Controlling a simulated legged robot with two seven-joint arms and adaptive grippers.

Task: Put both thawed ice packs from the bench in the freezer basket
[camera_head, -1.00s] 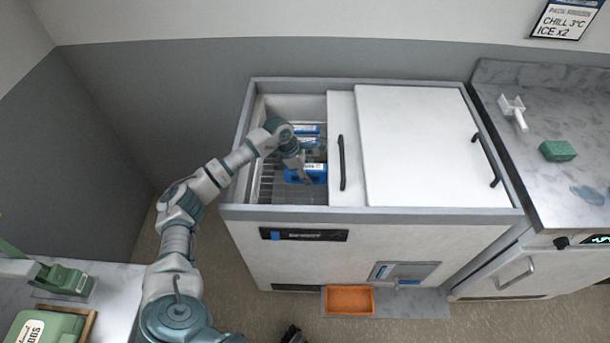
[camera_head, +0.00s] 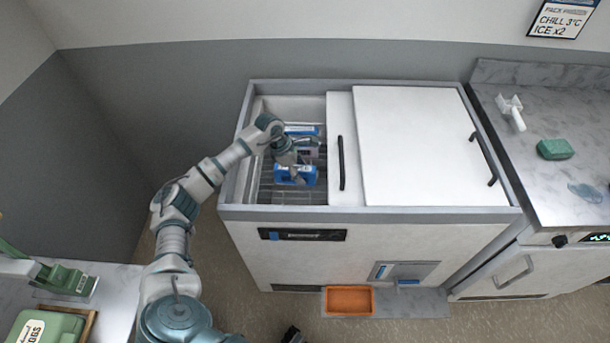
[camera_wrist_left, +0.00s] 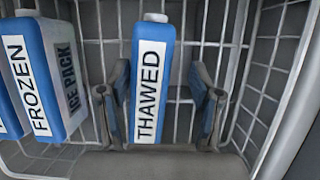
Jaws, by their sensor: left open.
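A blue ice pack with a white label reading THAWED (camera_wrist_left: 152,80) stands in a wire basket (camera_wrist_left: 225,60), in the left wrist view. My left gripper (camera_wrist_left: 162,115) is open, one finger on each side of this pack with gaps visible. A blue pack labelled FROZEN (camera_wrist_left: 48,75) stands to its left, with part of another blue pack at the picture edge. In the head view, my left gripper (camera_head: 298,168) reaches down into the open freezer (camera_head: 285,213) by a blue pack (camera_head: 295,176). Another blue pack (camera_head: 302,130) lies behind it. My right gripper is not in view.
The freezer's white lid (camera_head: 430,150) covers its right side; a handle (camera_head: 341,163) stands beside the opening. A marble bench (camera_head: 510,170) at right holds a green sponge (camera_head: 556,149) and a white tool (camera_head: 512,112). An orange tray (camera_head: 349,300) sits below the freezer front.

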